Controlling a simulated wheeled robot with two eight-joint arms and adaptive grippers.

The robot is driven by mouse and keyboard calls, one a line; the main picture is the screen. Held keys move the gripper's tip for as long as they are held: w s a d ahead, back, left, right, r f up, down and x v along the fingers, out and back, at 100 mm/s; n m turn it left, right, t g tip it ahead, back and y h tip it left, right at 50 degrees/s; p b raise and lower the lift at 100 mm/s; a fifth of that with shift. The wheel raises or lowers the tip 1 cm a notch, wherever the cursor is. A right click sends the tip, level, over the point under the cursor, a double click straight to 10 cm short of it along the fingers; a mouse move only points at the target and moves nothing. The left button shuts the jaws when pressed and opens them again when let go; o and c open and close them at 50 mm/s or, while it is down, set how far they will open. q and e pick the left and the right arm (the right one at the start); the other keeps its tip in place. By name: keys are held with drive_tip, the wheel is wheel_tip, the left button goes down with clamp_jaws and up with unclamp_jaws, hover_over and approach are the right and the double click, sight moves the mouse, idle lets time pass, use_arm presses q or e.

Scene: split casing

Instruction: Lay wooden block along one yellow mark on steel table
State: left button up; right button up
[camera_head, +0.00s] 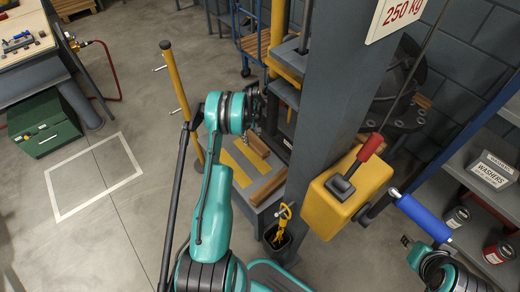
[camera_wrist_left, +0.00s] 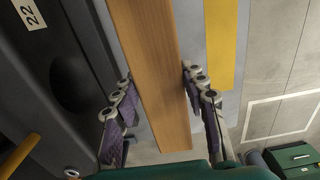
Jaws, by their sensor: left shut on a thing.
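The wooden block (camera_head: 257,146) is a long light-brown bar beside the press column. In the left wrist view the block (camera_wrist_left: 153,65) lies lengthwise between the fingers of my left gripper (camera_wrist_left: 160,98), which is shut on it. In the head view my left gripper (camera_head: 262,112) is partly hidden by its own wrist. The steel table (camera_head: 262,217) bears yellow marks (camera_head: 236,168). One yellow mark (camera_wrist_left: 228,45) runs roughly parallel to the block, to its right and apart from it. Whether the block touches the table is unclear. My right gripper (camera_head: 425,243) is at the lower right, its jaws unclear.
Another wooden piece (camera_head: 268,187) lies at the table's near side. The grey column (camera_head: 335,90) and a yellow box with a red-handled lever (camera_head: 352,187) stand close on the right. A yellow post (camera_head: 181,95) stands left. Open floor lies further left.

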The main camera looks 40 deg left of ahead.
use_arm(q)
wheel_tip(320, 180, down, 10)
drive_tip(key=b, duration=0.4)
drive_tip(key=shift+r, duration=0.15)
drive_tip(key=o, duration=1.4)
drive_tip(key=shift+o, duration=0.2)
wheel_tip(320, 180, up, 12)
drive_tip(key=p, duration=0.4)
